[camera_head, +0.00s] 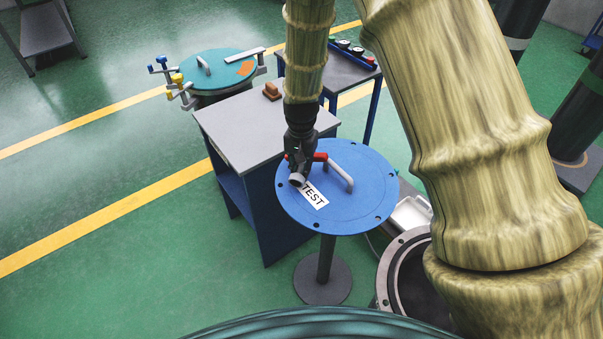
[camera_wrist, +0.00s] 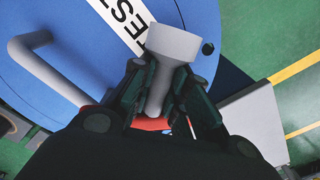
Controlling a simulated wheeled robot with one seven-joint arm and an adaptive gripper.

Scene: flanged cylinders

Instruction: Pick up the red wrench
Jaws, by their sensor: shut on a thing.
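My gripper (camera_head: 299,164) is over the left part of the round blue lid (camera_head: 345,200), near its TEST label. It is shut on the red wrench, whose red bar (camera_head: 320,156) sticks out to the right of the fingers. The wrench's grey socket end (camera_head: 297,181) points toward the label. In the wrist view the grey shaft and wide socket (camera_wrist: 172,50) lie between the fingertips (camera_wrist: 160,85), and some red (camera_wrist: 150,124) shows below. The fingers hide part of the wrench. I cannot tell if it touches the lid.
A grey bent handle (camera_head: 340,177) rises from the blue lid. A grey-topped blue cabinet (camera_head: 235,125) with a brown block (camera_head: 271,91) stands left of it. A teal lid (camera_head: 218,68) is behind. An open flanged cylinder (camera_head: 392,280) stands at lower right. Green floor lies left.

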